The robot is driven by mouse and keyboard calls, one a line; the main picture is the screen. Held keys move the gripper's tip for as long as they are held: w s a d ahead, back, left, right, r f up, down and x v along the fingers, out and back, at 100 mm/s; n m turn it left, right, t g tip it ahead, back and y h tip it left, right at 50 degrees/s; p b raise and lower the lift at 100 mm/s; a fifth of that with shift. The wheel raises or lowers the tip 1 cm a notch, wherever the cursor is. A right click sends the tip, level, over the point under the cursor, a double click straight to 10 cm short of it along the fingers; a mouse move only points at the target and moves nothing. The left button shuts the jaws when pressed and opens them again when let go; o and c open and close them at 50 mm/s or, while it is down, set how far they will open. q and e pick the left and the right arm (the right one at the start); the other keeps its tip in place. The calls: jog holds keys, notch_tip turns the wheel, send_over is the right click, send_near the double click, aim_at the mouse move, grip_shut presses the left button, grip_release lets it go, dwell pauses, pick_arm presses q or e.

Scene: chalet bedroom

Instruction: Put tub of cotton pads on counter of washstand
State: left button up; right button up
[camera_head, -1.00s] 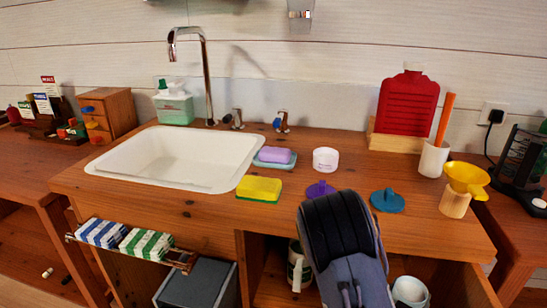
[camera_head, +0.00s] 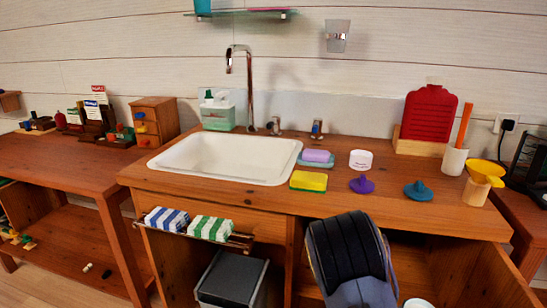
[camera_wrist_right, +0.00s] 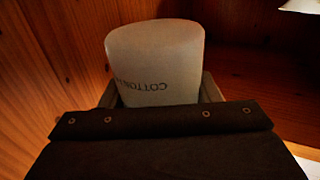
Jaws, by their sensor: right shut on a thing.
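The tub of cotton pads (camera_wrist_right: 155,55) is a pale cylinder with upside-down "COTTON" lettering in the right wrist view. My right gripper (camera_wrist_right: 158,92) is shut on it, one finger on each side, with wooden panels around them. In the head view my right arm reaches down at the open front of the washstand; its gripper and the tub are hidden there. The wooden washstand counter (camera_head: 240,199) carries the sink. My left gripper is not in view.
On the counter are a yellow sponge (camera_head: 308,181), purple soap on a dish (camera_head: 317,157), a small white tub (camera_head: 360,160), a purple plug (camera_head: 361,185), a teal plug (camera_head: 418,191), a white cup (camera_head: 453,161) and a yellow funnel (camera_head: 486,172).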

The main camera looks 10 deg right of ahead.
jog(key=w, duration=0.1)
jog(key=t, duration=0.1)
jog(key=w+a+n+y, duration=0.1)
jog(key=shift+w+f, duration=0.3)
jog(key=shift+w, duration=0.05)
jog(key=w+a+f+n+t+y, duration=0.1)
jog(key=w+a+n+t+y, duration=0.2)
jog(key=w+a+n+y, duration=0.5)
jog(key=w+a+f+n+t+y, duration=0.2)
jog(key=w+a+t+y, duration=0.25)
jog(key=a, duration=0.75)
jog(key=shift+g+y, duration=0.45)
jog(key=shift+y, duration=0.2)
jog(key=r+p, duration=0.8)
jog(key=p, duration=0.1)
jog(key=w+r+p, duration=0.1)
jog(key=r+p, duration=0.7)
jog(key=p, duration=0.1)
jog(key=r+p, duration=0.8)
jog(key=p, duration=0.2)
jog(key=shift+w+d+r, duration=0.1)
jog(key=shift+w+r, duration=0.1)
jog(key=shift+r, duration=0.1)
